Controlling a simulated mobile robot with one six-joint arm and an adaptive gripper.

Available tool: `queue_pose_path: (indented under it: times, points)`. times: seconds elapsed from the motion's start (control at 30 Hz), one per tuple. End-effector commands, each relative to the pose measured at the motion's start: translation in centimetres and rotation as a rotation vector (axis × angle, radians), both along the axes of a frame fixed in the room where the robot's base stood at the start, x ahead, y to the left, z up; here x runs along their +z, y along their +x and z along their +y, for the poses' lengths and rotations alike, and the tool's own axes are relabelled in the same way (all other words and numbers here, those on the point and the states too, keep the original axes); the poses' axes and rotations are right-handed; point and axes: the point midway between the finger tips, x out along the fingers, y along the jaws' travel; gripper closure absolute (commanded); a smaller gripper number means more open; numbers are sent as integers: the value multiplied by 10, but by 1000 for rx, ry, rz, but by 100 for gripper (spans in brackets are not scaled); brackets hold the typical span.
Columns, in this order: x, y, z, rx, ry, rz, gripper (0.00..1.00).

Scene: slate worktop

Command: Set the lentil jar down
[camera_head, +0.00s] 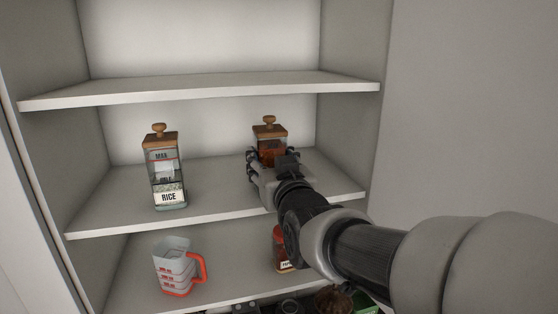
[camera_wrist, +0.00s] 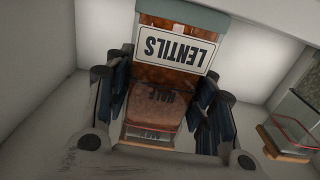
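The lentil jar (camera_head: 269,133) is a clear jar with a wooden knobbed lid and reddish-brown contents, over the right part of the middle shelf (camera_head: 222,188). In the wrist view the lentil jar (camera_wrist: 165,75) appears upside down, its LENTILS label facing my camera. My gripper (camera_head: 266,164) reaches in from the front right, with its fingers on both sides of the jar, apparently against it. The wrist view shows the gripper (camera_wrist: 165,100) closed around the jar's body. The jar looks upright. Its base is hidden behind my gripper in the head view, so I cannot tell whether it touches the shelf.
A rice jar (camera_head: 167,172) stands on the same shelf to the left, with clear shelf between. An upper shelf (camera_head: 205,92) hangs above. Below are a measuring cup (camera_head: 174,267) with a red handle and a red jar (camera_head: 280,252). The cabinet's right wall (camera_head: 345,125) is close.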

Motion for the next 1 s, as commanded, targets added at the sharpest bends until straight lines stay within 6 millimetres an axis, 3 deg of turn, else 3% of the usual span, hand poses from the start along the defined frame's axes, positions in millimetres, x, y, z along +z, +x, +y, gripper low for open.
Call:
queue_pose_path:
  times: [0.3,0.7,1.0]
  points:
    - [1,0,0,0,0,0,30]
    - [5,0,0,0,0,1,30]
    - [3,-55,-16,0,1,-5,30]
